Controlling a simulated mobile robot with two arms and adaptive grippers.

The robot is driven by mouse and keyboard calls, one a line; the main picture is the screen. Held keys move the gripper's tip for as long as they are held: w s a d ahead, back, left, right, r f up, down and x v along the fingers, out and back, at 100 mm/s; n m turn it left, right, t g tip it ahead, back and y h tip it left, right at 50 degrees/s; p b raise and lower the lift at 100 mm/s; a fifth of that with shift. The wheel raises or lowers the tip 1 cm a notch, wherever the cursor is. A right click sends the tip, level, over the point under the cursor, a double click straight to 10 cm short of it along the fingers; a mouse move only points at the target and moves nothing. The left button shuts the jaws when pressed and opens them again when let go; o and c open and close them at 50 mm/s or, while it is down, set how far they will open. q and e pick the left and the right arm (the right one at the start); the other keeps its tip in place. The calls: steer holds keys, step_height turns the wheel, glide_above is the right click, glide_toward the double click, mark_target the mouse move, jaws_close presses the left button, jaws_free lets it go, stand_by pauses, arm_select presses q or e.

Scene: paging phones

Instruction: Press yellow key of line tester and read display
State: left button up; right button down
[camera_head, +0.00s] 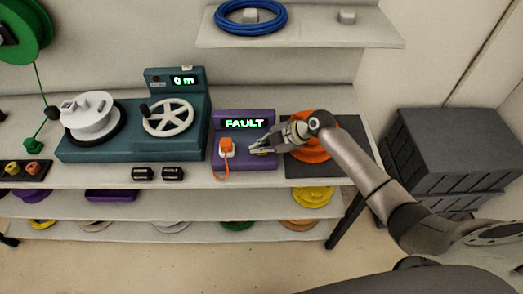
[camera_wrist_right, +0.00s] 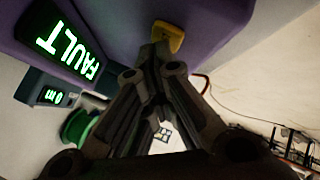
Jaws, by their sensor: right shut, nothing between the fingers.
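The purple line tester (camera_head: 228,162) stands on the bench in the head view. Its display (camera_head: 244,124) shows FAULT in green, and the display (camera_wrist_right: 66,44) reads the same in the right wrist view. An orange plug (camera_head: 226,146) with an orange cord sits in its left part. The yellow key (camera_wrist_right: 168,37) is at the tips of my right gripper (camera_wrist_right: 153,52). The right gripper (camera_head: 254,150) is shut and empty, its tips at the key; whether they touch it I cannot tell. My left gripper is not in view.
A teal winding machine (camera_head: 75,146) with a display reading 0 m (camera_head: 183,81) stands left of the tester. An orange spool (camera_head: 318,150) lies behind my right wrist on a dark mat (camera_head: 350,163). Grey crates (camera_head: 450,150) stand at the right. A shelf (camera_head: 300,38) hangs above.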

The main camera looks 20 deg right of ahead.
mark_target(261, 154)
stand_by(0.4)
steer(key=shift+r+p, duration=0.45)
steer(key=shift+r, duration=0.35)
step_height(261, 154, up, 5)
steer(key=p, duration=0.3)
stand_by(0.7)
